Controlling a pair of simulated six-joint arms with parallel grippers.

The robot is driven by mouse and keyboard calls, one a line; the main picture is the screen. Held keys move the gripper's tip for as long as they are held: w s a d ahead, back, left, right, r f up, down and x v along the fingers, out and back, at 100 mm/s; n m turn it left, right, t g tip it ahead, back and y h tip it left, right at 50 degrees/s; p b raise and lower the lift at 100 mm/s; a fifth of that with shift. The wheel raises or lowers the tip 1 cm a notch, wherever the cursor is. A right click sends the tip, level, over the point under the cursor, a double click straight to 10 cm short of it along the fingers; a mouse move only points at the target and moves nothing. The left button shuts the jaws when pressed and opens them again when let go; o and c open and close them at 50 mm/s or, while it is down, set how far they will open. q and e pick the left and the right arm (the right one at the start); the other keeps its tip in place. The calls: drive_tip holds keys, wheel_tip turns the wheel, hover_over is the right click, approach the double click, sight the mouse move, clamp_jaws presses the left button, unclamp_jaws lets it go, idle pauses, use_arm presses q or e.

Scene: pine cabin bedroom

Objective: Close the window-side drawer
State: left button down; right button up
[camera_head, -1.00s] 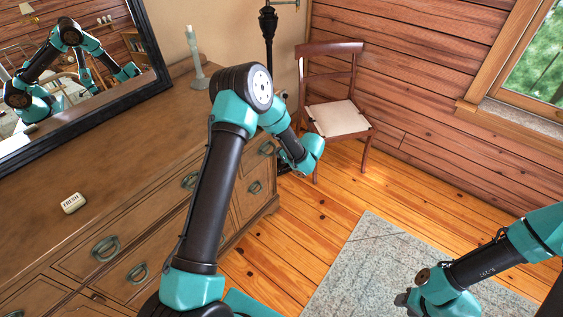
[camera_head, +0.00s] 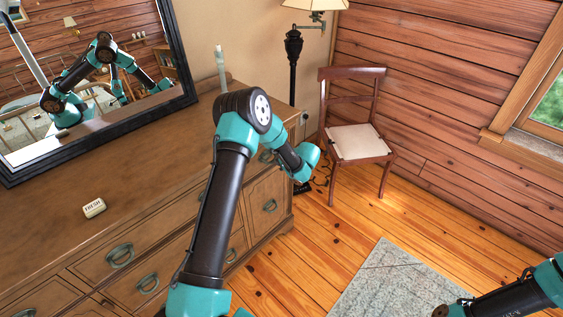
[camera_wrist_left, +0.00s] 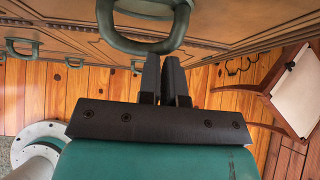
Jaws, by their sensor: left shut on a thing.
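The wooden dresser (camera_head: 150,225) fills the left of the head view. Its window-side top drawer, at the right end, is largely hidden behind my left arm. In the left wrist view, that drawer's dark green ring handle (camera_wrist_left: 140,45) hangs at the top middle. My left gripper (camera_wrist_left: 166,72) is shut on the handle's outer bar. In the head view, the left arm's wrist is at the dresser's right end, with the fingertips hidden. How far the drawer stands out is not clear. My right forearm shows at the bottom right; its gripper is out of frame.
A mirror (camera_head: 95,85), a pale candlestick (camera_head: 221,70) and a small "FRESH" block (camera_head: 94,208) are on the dresser top. A chair (camera_head: 358,140) and a floor lamp (camera_head: 293,60) stand beyond its right end. A rug (camera_head: 385,280) lies on open floor.

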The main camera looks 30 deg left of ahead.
use_arm(q)
drive_tip(key=shift+a, duration=0.35)
drive_tip(key=s+d+r, duration=0.1)
drive_tip(key=d+r, duration=0.1)
drive_tip(key=d, duration=0.4)
drive_tip(key=s+d+r, duration=0.1)
drive_tip(key=d+r, duration=0.2)
drive_tip(key=d, duration=0.3)
drive_tip(key=shift+s+r, duration=0.2)
drive_tip(key=shift+r, duration=0.05)
